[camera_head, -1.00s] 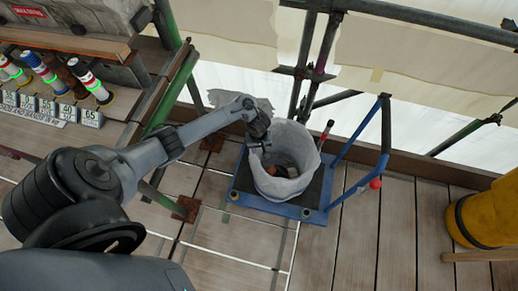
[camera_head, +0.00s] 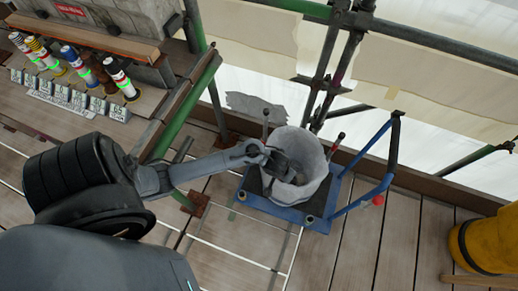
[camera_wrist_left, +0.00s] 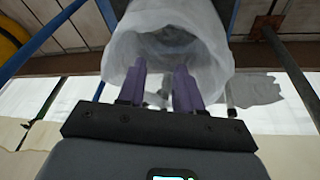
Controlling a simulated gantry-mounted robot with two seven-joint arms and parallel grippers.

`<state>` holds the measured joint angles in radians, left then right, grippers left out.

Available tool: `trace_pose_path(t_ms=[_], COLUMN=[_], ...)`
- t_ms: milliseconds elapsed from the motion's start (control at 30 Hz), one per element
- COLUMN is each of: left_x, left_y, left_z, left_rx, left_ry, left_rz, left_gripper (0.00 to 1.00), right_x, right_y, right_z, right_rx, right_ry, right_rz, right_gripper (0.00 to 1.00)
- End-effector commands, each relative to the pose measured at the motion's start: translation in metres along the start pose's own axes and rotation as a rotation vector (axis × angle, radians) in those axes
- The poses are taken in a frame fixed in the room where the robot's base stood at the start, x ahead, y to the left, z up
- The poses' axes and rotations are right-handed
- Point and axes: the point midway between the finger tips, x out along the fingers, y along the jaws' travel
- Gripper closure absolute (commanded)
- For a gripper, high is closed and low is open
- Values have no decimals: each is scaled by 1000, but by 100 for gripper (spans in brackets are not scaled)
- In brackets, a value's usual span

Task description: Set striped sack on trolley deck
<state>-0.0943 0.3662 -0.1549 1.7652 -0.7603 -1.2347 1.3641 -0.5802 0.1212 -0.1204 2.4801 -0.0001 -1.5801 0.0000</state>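A pale grey-white open-topped sack (camera_head: 313,182) stands upright on the dark deck of a blue-framed trolley (camera_head: 316,221) in the head view; I make out no stripes on it. My left gripper (camera_head: 286,168) reaches over the sack's left rim into its mouth. In the left wrist view, the two purple fingers of the left gripper (camera_wrist_left: 160,82) are apart and point at the opening of the sack (camera_wrist_left: 185,25). Nothing is visible between the fingers. The sack's contents are mostly hidden by the gripper. My right gripper is not in view.
The trolley's blue push handle (camera_head: 391,155) rises to the right of the sack. Green and grey scaffold poles (camera_head: 185,105) stand at the left and back. A shelf of striped canisters (camera_head: 118,78) is at upper left. A yellow container (camera_head: 490,240) stands at right; planks between are clear.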

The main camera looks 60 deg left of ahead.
Motion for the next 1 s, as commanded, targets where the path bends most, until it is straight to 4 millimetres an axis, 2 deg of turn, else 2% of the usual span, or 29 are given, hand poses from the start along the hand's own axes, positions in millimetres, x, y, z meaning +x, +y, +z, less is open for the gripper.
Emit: trace_pose_path(t_ms=[33, 167, 300, 500, 700, 1000], left_x=[-17, -64, -111, -158, -175, -176], left_y=[11, 22, 19, 8, 3, 3], left_z=[15, 40, 64, 86, 94, 94], left_rx=[69, 235, 362, 468, 508, 513], left_ry=[18, 47, 43, 22, 12, 13], left_rz=[12, 20, 29, 53, 66, 66], left_gripper=[65, 65, 65, 65, 65, 65], right_x=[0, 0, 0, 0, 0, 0], right_y=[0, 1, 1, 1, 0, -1], right_z=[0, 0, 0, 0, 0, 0], right_rx=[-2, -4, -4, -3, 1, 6], right_ry=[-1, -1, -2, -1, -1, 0], right_rz=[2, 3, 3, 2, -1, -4], right_gripper=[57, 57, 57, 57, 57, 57])
